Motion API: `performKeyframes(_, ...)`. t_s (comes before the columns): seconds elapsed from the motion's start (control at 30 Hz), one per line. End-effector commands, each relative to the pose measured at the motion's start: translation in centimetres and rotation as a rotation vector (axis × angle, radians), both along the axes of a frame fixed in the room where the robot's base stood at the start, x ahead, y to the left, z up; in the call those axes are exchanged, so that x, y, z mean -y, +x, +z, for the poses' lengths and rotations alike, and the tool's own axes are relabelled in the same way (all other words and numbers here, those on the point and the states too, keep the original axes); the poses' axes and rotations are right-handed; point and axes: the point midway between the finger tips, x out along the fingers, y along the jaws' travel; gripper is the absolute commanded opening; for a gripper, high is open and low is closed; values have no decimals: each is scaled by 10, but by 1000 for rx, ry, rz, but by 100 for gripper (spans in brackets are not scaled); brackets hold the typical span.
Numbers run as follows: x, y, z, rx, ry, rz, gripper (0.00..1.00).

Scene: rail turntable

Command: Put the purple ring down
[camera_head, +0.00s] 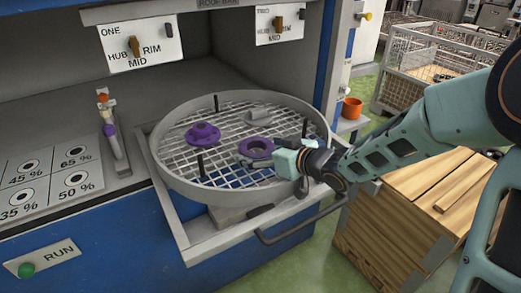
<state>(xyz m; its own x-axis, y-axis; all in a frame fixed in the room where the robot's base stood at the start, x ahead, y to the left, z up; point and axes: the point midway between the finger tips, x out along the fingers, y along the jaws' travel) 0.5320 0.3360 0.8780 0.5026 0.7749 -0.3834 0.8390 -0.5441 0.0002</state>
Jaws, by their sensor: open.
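The purple ring (257,149) lies on or just above the wire mesh of the round grey turntable basket (165,178), right of its middle. My gripper (266,160) is open at the near right side of the ring, low over the mesh. Its fingers are small in the picture and partly hidden by its own body, so I cannot tell whether they touch the ring. A purple stepped hub-like part (203,134) sits on the mesh to the left, apart from the ring.
A drawer handle (300,226) juts out in front. A wooden crate (400,220) stands at the right. An orange cup (352,108) sits on a side shelf.

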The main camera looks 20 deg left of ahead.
Motion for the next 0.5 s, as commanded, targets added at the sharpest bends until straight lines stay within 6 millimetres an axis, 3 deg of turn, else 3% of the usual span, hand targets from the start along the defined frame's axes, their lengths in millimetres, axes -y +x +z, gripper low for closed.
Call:
performKeyframes(0.17,3,-1,7,1,-1,-1,88)
performKeyframes(0.5,57,-35,35,2,-3,-5,88)
